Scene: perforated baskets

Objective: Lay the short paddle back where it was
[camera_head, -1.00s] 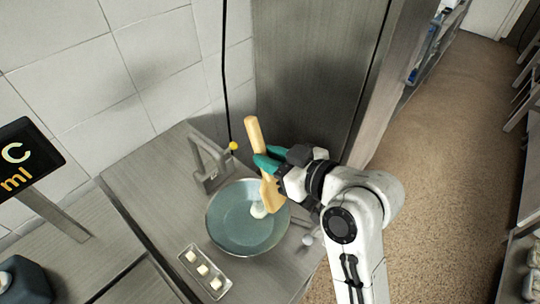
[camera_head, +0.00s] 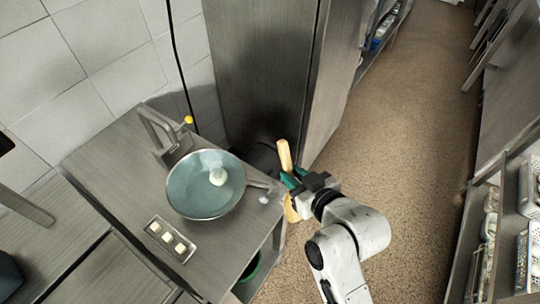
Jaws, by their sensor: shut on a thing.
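My gripper (camera_head: 291,181) has green fingers and is shut on the wooden short paddle (camera_head: 284,155). The paddle is held roughly upright, its handle end up and its lower part showing below the fingers. It is just right of the metal counter's right edge, by the pan's handle. The fingers hide the paddle's middle.
A round pan (camera_head: 190,205) with a white lump (camera_head: 217,177) in it sits on the counter (camera_head: 112,165). A small tray (camera_head: 170,239) holds white pieces. A metal bracket with a yellow knob (camera_head: 188,120) stands behind. Shelves (camera_head: 508,215) stand at right; open floor (camera_head: 415,130) lies between.

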